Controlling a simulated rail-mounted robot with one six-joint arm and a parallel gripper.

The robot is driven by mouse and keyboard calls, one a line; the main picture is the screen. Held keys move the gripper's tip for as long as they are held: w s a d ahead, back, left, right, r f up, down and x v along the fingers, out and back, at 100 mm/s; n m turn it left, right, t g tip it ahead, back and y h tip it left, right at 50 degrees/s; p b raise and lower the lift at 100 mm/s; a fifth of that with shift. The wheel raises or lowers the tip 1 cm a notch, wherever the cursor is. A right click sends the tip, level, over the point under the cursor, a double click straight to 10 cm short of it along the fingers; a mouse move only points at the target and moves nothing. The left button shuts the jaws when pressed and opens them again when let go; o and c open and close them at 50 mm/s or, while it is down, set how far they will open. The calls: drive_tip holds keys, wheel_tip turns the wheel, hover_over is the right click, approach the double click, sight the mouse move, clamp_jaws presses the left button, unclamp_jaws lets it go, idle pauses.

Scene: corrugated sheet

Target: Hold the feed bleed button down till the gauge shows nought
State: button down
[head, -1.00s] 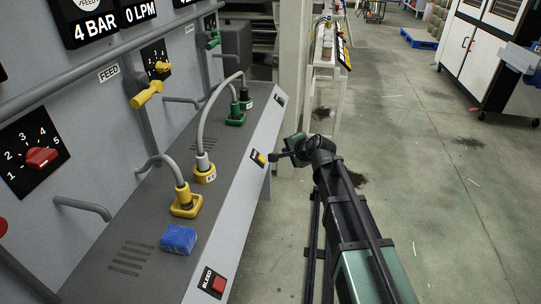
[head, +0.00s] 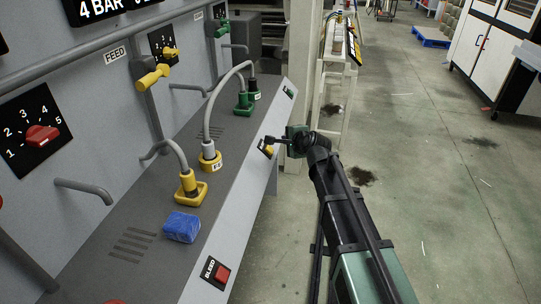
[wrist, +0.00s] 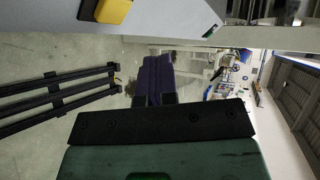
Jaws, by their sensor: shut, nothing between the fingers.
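The yellow button (head: 265,149) is on the sloped front face of the grey bench, with a black label that is too small to read. It also shows at the top of the wrist view (wrist: 113,12). My gripper (head: 269,140) is shut and empty. In the head view its tip overlaps the button's upper right edge. In the wrist view the shut fingers (wrist: 157,68) lie below and right of the button; contact cannot be told. The gauge display (head: 112,8) reads 4 BAR, its top cut off.
A red button labelled BLEED (head: 222,274) is nearer on the same face. A green button (head: 289,92) is farther along. A blue block (head: 182,227), yellow couplings (head: 190,187) and green couplings (head: 243,104) with hoses stand on the bench. Open floor lies right.

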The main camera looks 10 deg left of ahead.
drive_tip(key=shift+w+a+f+b, duration=0.15)
drive_tip(key=shift+a+f+b, duration=0.7)
drive_tip(key=shift+a+f, duration=0.45)
idle(1.0)
drive_tip(key=shift+a+f+b, duration=0.25)
drive_tip(key=shift+f+b, duration=0.05)
drive_tip(key=shift+a+f, duration=0.25)
drive_tip(key=shift+a, duration=0.05)
idle(1.8)
idle(0.3)
drive_tip(key=shift+d+r+p, duration=0.3)
drive_tip(key=shift+d+r, duration=0.25)
drive_tip(key=shift+d, duration=0.05)
drive_tip(key=d+r+p, duration=0.3)
drive_tip(key=shift+s+d+r+p, duration=0.2)
drive_tip(key=shift+d+r+p, duration=0.05)
drive_tip(key=shift+r+p, duration=0.05)
